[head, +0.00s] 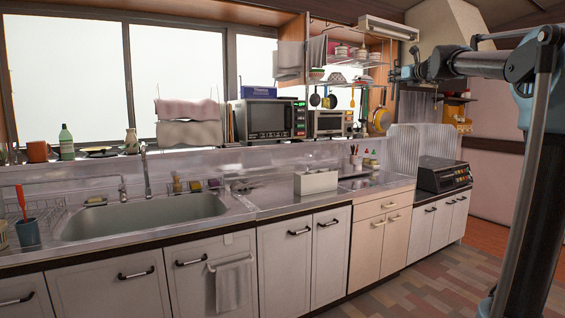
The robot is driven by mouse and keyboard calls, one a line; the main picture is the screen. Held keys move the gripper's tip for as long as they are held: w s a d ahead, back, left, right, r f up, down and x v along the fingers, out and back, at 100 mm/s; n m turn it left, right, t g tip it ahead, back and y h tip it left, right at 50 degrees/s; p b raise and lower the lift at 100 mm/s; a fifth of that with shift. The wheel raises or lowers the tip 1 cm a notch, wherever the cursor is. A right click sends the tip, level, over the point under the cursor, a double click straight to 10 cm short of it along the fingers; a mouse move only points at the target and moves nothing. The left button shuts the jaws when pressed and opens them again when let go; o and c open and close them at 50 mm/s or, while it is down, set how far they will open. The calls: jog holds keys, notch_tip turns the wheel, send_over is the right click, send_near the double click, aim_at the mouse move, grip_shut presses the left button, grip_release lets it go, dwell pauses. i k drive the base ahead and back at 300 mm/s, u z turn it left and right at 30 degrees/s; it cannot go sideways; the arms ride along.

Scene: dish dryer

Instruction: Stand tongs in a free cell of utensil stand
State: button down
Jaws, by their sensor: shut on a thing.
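My gripper (398,74) is at the far end of my raised arm in the upper right, high above the counter. It is small in this view and shut on a thin piece, which I take to be the tongs; their shape is hard to make out against the hanging utensils behind.
The sink (143,216) lies left of the stand. A blue cup (28,233) with a red-handled utensil stands at the far left. A microwave (268,119) and a toaster oven (331,122) sit on the back ledge. A dark appliance (443,176) stands at the right end.

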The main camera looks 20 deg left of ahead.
aim_at(306, 192)
jog(key=u, duration=0.65)
jog(key=i, duration=1)
jog(key=z, duration=0.05)
